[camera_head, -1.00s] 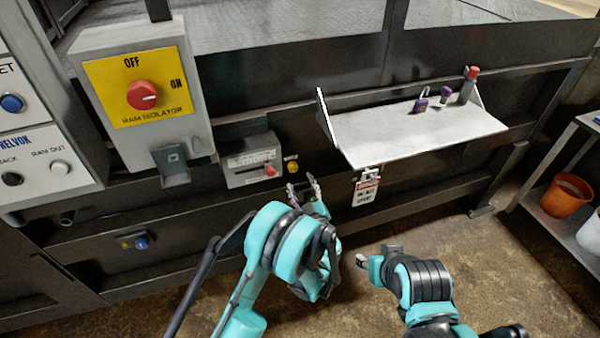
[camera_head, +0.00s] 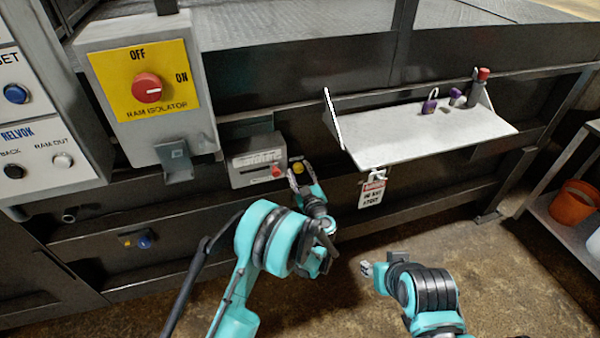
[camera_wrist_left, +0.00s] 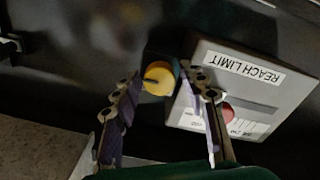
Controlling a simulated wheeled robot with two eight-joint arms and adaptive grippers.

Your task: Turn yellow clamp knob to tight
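The yellow clamp knob (camera_head: 298,168) is a small round knob on the dark machine front, just right of a grey slider box. It also shows in the left wrist view (camera_wrist_left: 158,78), with a dark line across its face. My left gripper (camera_head: 301,176) is right at the knob in the head view. In the left wrist view the two fingers (camera_wrist_left: 158,90) are apart, with the knob between and just beyond their tips; contact cannot be told. My right gripper (camera_head: 366,267) is low over the floor, away from the machine; its fingers are too small to read.
The grey box (camera_head: 243,170) with a red slider knob (camera_head: 277,171) and "REACH LIMIT" label sits close beside the left fingers. A white shelf (camera_head: 400,135) with padlocks and a hanging tag (camera_head: 371,192) is to the right. The red isolator (camera_head: 147,88) is upper left.

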